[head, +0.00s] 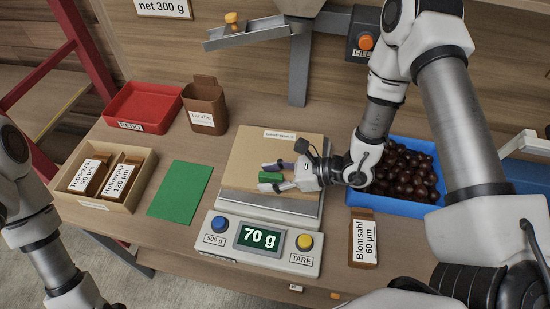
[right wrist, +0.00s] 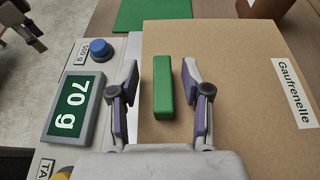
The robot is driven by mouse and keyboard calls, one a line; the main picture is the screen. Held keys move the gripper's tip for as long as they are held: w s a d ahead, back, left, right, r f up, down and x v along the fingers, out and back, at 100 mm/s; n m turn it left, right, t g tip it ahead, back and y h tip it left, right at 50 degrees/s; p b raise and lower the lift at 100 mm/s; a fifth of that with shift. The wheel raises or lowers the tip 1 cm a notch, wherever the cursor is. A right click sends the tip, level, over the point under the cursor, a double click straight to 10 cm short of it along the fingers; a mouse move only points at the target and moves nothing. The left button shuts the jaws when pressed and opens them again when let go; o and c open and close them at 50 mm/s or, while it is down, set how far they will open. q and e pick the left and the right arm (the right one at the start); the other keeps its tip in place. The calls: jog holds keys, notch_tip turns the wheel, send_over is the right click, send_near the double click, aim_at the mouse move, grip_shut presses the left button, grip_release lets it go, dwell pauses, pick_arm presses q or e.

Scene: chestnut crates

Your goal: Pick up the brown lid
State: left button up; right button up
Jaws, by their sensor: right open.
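The brown lid (head: 240,173), a flat tan board labelled Gaufrenelle, lies on the scale (head: 228,228). A green block-shaped handle (right wrist: 162,88) stands up from it. My right gripper (head: 270,177) is open over the lid. In the right wrist view its two fingers (right wrist: 160,82) stand on either side of the green handle, with a gap on both sides. What is under the lid is hidden. Part of my left gripper (right wrist: 25,28) shows at the corner of the right wrist view, too little to tell its jaw state.
The scale display reads 70 g. A blue crate (head: 402,207) of chestnuts is right of the lid, with a brown Blomsahl container (head: 363,247) before it. A green mat (head: 180,190), a wooden box (head: 105,227), a red tray (head: 147,106) and a brown container (head: 205,105) stand left.

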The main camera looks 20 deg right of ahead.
jog(key=shift+w+d+f, duration=0.1)
jog(key=shift+w+d, duration=0.05)
grip_shut()
